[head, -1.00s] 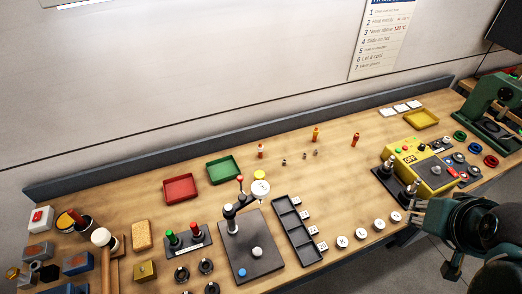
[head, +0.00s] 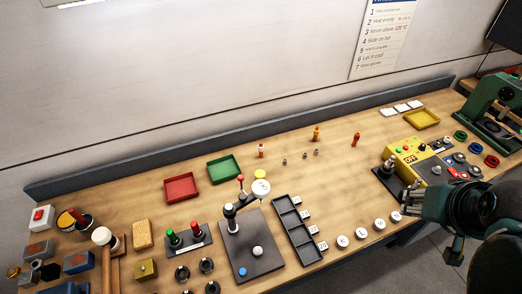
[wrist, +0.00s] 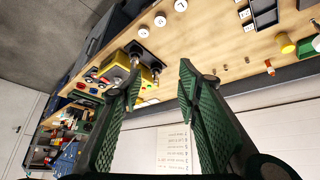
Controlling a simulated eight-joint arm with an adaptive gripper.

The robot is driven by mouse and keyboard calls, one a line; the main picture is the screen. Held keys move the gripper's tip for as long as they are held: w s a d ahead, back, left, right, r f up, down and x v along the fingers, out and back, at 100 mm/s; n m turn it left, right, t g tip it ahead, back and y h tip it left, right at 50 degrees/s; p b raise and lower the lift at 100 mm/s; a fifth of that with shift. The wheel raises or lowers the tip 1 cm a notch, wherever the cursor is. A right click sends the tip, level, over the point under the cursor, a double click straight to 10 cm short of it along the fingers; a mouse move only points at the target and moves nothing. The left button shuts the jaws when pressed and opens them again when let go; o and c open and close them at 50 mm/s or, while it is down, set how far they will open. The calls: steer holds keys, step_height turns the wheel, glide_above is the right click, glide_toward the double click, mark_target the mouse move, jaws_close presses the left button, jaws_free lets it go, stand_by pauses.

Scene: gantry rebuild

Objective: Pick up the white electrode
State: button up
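No single piece can be told for sure as the white electrode. Several small upright pieces stand at the back of the bench. One is a red-and-white piece (head: 261,150), and others are an orange piece (head: 316,134) and a red piece (head: 355,139). Small grey stubs (head: 284,162) stand among them. My gripper (wrist: 160,75) is open and empty in the wrist view, its two green ridged fingers well apart. In the head view my gripper is at the right, beside the yellow control box (head: 408,158) and far to the right of the small pieces.
A black slotted rack (head: 283,207) and white round discs (head: 361,233) lie at the front. Red (head: 181,174) and green (head: 237,163) trays stand at the back left, a yellow tray (head: 421,119) at the back right. A green press (head: 496,104) stands far right. The back middle has free room.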

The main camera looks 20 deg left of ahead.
steer(key=w+a+r+n+g, duration=0.25)
steer(key=w+a+n, duration=0.25)
steer(key=w+a, duration=0.5)
steer(key=n+g+p, duration=0.2)
steer(key=n+g, duration=0.2)
steer(key=n, duration=1)
glide_above(261, 143)
steer(key=f, duration=2.1)
steer(key=shift+d+f, duration=0.1)
steer(key=shift+d, duration=0.1)
steer(key=shift+s+a+f+n, duration=0.1)
steer(key=shift+a+f+n, duration=0.15)
steer(key=shift+a+n, duration=0.05)
steer(key=shift+f, duration=1.3)
steer(key=shift+w+f, duration=0.2)
steer(key=shift+f, duration=2.35)
